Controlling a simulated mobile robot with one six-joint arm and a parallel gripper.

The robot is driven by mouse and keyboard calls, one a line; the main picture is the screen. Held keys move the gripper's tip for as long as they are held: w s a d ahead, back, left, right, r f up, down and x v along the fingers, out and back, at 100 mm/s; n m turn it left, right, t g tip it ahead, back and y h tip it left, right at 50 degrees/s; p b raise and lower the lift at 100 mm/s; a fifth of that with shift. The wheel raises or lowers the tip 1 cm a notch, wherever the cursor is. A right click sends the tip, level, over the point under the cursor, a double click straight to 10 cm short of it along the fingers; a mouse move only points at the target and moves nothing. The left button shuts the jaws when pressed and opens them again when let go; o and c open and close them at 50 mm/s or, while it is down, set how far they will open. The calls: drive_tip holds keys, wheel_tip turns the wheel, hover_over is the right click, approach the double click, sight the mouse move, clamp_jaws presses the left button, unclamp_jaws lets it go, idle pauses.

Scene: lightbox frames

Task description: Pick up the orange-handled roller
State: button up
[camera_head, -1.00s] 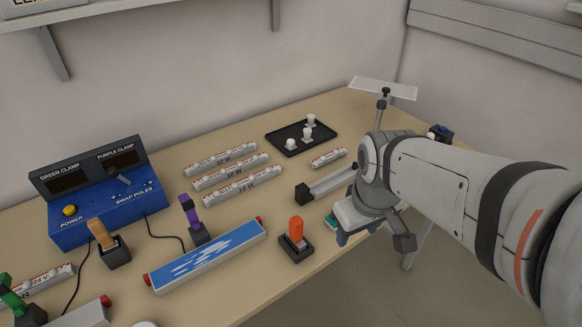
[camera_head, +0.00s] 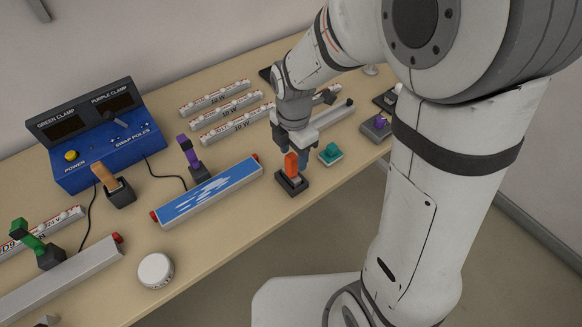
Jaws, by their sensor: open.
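The orange-handled roller (camera_head: 291,165) stands upright in a small black holder (camera_head: 292,184) near the table's front edge. Only its orange handle shows clearly; the lower part is down in the holder. My gripper (camera_head: 290,152) points down over it, jaws open. One finger shows just right of the handle and the other at its upper left. Whether either finger touches the handle cannot be told. The gripper holds nothing.
A blue-topped bar (camera_head: 208,192) lies close left of the holder. A teal-topped piece (camera_head: 330,153) and a purple-knobbed piece (camera_head: 377,125) lie to the right. A blue power box (camera_head: 110,140), a tan-handled tool (camera_head: 106,178) and a white round disc (camera_head: 156,270) are further left.

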sight(291, 165)
drive_tip(key=f, duration=0.5)
drive_tip(key=shift+w+a+f+p, duration=0.1)
drive_tip(key=shift+w+a+p, duration=0.15)
drive_tip(key=shift+p, duration=0.1)
drive_tip(key=c, duration=1.1)
